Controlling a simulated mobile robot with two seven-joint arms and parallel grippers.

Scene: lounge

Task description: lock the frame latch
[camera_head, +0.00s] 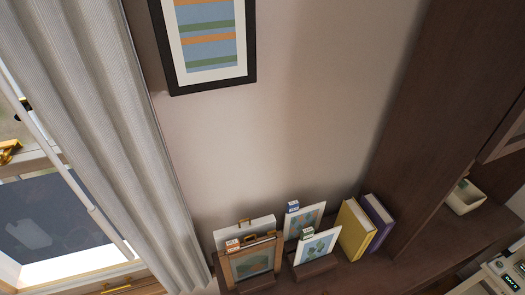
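Several small frames stand in holders on a dark wooden shelf. A wood-rimmed frame (252,263) with an orange-and-white tag is at the front left. Behind it is a pale panel (228,234) with a small brass-coloured piece (245,223) near its top, too small to tell if it is a latch. A white frame with a blue tag (305,219) and a white frame with a green tag (317,247) stand to the right. A larger black-rimmed picture (208,40) hangs on the wall. No latch shows clearly. Neither of my grippers is in view.
A yellow book (354,230) and a purple book (378,218) stand right of the frames. A grey curtain (100,120) hangs left beside a window. A dark cabinet side (440,100) rises at right, with a pale bowl (466,198) on its shelf.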

